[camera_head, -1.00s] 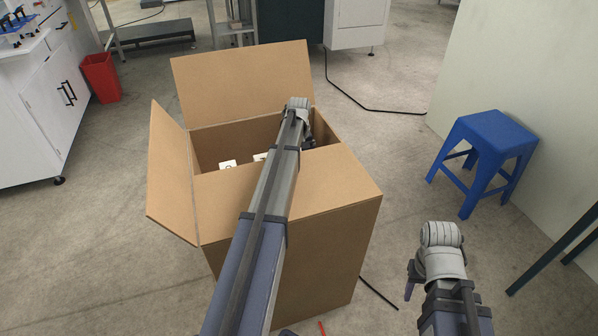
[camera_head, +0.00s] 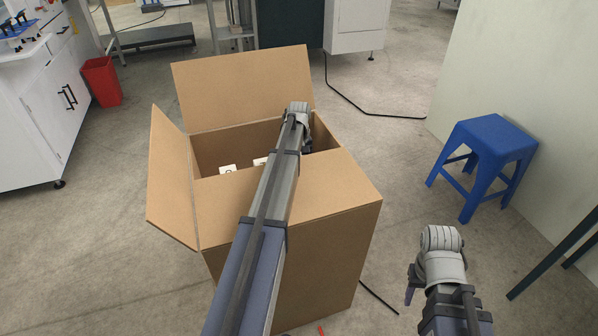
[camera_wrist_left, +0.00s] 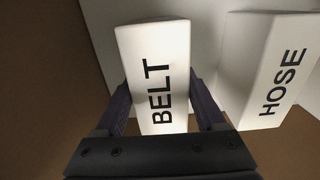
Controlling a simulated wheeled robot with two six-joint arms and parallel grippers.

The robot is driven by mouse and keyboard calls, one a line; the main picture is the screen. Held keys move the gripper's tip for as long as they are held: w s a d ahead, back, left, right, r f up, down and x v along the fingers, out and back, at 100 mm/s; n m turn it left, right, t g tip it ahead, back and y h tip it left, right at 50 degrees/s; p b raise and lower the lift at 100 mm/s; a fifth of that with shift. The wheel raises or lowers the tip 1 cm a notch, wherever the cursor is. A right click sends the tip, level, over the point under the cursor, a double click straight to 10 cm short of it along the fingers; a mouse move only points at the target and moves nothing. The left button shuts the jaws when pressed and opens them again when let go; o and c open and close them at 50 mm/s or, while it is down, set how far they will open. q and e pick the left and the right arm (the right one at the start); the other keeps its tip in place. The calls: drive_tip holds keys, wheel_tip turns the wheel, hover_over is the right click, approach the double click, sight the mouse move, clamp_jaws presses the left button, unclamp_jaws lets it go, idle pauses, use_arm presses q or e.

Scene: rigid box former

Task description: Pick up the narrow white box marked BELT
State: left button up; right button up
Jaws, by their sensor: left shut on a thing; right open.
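The narrow white box marked BELT (camera_wrist_left: 154,62) stands between the two fingers of my left gripper (camera_wrist_left: 160,100) in the left wrist view. The fingers are shut on its two sides. In the head view my left arm reaches down into the large open cardboard box (camera_head: 335,205), and the arm and box walls hide the left gripper and the BELT box. My right gripper (camera_head: 410,285) is open and empty, low at the right of the head view, outside the cardboard box.
A white box marked HOSE (camera_wrist_left: 268,70) stands right of the BELT box. White box tops (camera_head: 228,169) show inside the carton. The carton's flaps (camera_head: 240,85) stand open at the back and left. A blue stool (camera_head: 488,150) and red bin (camera_head: 101,80) stand on the floor.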

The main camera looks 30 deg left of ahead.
use_arm(q)
drive_tip(key=shift+r, duration=0.1)
wheel_tip(320, 180, up, 10)
drive_tip(key=p, duration=1)
